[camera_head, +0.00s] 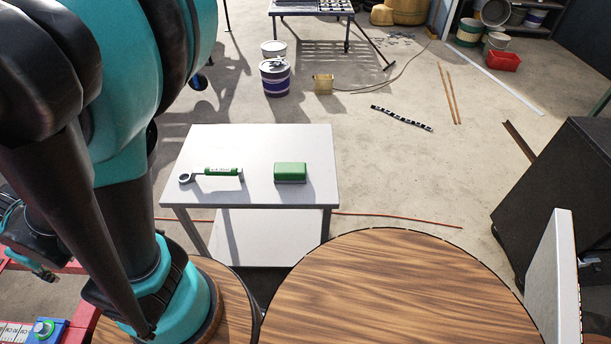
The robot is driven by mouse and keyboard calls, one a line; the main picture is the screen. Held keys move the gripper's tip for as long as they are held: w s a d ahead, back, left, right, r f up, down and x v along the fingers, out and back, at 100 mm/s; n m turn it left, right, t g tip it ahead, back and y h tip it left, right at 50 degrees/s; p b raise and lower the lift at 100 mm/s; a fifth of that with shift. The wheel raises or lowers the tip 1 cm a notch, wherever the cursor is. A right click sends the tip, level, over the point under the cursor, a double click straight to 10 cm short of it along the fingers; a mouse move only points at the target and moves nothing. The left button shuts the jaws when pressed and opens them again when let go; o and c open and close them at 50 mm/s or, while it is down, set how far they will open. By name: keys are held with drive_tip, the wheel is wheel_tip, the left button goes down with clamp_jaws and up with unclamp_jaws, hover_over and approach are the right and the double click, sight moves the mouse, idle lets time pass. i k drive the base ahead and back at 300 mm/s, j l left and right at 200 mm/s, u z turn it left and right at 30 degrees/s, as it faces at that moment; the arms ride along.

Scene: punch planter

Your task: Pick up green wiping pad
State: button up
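A green wiping pad (290,172) with a pale underside lies flat on a white table (260,142), right of the table's middle. A green-handled tool (222,171) with a ring at its left end lies to the left of the pad on the same table, apart from it. My teal and black arm fills the left side of the view. Part of what seems to be my gripper (40,262) shows at the far left edge, well away from the pad. Its fingertips are too unclear to tell open from shut.
A round wooden tabletop (390,290) stands in front of the white table. A dark cabinet (560,200) and an upright white panel (553,280) are at the right. Buckets (275,78) stand on the floor behind. The floor right of the white table is mostly clear.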

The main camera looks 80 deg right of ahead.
sight(284, 173)
drive_tip(key=z, duration=0.85)
drive_tip(key=k+j+z, duration=0.1)
drive_tip(key=z, duration=1.2)
drive_tip(key=k+z, duration=0.1)
drive_tip(key=z, duration=0.35)
